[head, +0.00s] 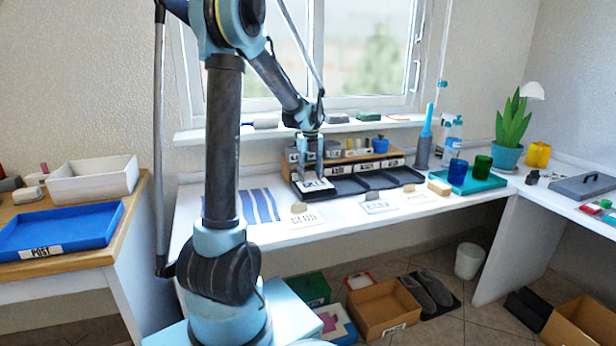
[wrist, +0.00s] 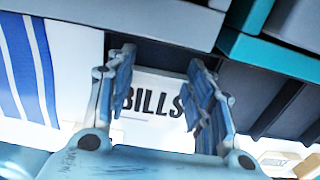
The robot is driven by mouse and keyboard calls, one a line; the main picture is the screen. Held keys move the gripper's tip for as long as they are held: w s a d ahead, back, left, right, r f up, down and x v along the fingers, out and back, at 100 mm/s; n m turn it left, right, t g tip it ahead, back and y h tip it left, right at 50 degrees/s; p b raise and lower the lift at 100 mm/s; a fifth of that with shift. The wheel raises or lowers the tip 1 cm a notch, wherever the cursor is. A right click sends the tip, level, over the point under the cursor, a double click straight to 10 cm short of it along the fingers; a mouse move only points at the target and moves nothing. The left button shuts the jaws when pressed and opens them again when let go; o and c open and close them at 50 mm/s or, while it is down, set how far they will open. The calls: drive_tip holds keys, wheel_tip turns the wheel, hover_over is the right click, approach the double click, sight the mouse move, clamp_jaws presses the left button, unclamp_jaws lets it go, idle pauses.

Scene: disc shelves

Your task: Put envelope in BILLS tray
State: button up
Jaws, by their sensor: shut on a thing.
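My gripper (head: 311,174) reaches down over the left end of the row of dark trays on the white desk. It is shut on a flat white envelope (head: 314,186), which lies over the leftmost tray (head: 295,192). In the wrist view my gripper (wrist: 160,60) has a finger on each side of the white envelope (wrist: 150,82), and black BILLS lettering shows between them. I cannot tell whether that lettering is on the envelope or on the tray's label. Whether the envelope touches the tray floor is also unclear.
Other dark trays (head: 382,180) adjoin on the right, with an organizer (head: 350,158) behind. A blue-striped cloth (head: 262,207) lies left of the trays. A blue POST tray (head: 62,230) is on the left table. A teal tray with cups (head: 468,183) stands farther right.

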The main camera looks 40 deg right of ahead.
drive_tip(key=shift+f, duration=0.3)
drive_tip(key=shift+f, duration=0.65)
drive_tip(key=o, duration=0.8)
drive_tip(key=shift+r, duration=0.15)
wheel_tip(320, 180, up, 13)
idle(0.5)
